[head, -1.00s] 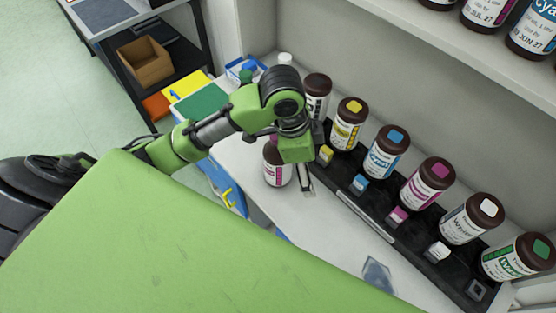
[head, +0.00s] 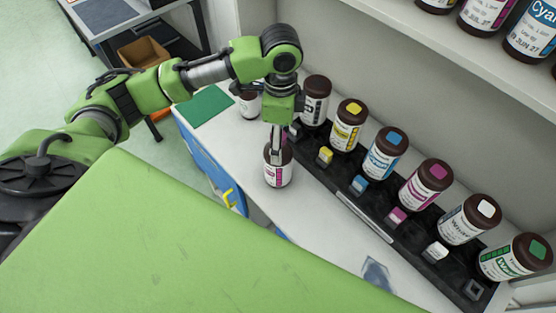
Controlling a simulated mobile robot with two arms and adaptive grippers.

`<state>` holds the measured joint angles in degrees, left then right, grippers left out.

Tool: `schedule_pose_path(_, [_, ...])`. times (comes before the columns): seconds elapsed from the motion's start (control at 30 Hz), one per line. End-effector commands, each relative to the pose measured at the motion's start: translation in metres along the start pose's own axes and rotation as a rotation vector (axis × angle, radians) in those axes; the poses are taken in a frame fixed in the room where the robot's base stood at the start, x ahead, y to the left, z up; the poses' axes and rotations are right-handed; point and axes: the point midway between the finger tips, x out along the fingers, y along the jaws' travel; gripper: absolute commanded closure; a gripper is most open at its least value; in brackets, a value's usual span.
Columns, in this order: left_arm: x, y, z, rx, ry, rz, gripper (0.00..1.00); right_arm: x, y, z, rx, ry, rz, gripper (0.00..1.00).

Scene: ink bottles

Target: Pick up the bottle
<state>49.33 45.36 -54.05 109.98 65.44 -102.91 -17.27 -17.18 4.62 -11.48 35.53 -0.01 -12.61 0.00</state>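A bottle (head: 278,175) with a dark brown cap and a white label with magenta marks stands upright on the white counter, in front of the black rack. My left gripper (head: 276,147) points down at the top of this bottle. Its fingers overlap the cap in the picture and hide part of it. I cannot tell whether they touch the cap or how far they are apart. My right gripper is not in view.
A black rack (head: 372,228) holds a row of several bottles, including a yellow-marked bottle (head: 346,130) and a cyan-marked bottle (head: 385,155). Another bottle (head: 249,106) stands behind my arm, near a green sheet (head: 207,106). A shelf (head: 430,50) overhangs the back.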

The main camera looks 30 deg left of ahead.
Motion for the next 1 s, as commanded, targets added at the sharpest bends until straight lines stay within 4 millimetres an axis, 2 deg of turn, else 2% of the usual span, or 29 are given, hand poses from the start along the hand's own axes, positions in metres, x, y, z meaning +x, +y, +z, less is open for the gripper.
schedule_pose_path(0.27, [0.021,0.0,0.003,0.0,-0.002,0.001,0.26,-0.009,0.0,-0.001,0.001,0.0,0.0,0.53])
schedule_pose_path(0.4, [0.042,0.0,0.007,0.0,-0.003,0.003,0.26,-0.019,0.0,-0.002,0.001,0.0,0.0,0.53])
schedule_pose_path(0.5, [0.056,-0.001,0.006,0.001,-0.001,0.0,0.26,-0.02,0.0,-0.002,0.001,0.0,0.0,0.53])
schedule_pose_path(0.8, [0.064,-0.001,0.005,0.002,0.0,-0.003,0.26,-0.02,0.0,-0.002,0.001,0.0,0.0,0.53])
schedule_pose_path(0.83, [0.064,-0.001,0.005,0.002,0.0,-0.003,0.28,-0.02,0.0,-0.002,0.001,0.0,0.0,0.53])
schedule_pose_path(1.0, [0.063,-0.001,0.005,0.002,0.0,-0.002,0.72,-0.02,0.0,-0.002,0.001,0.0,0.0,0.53])
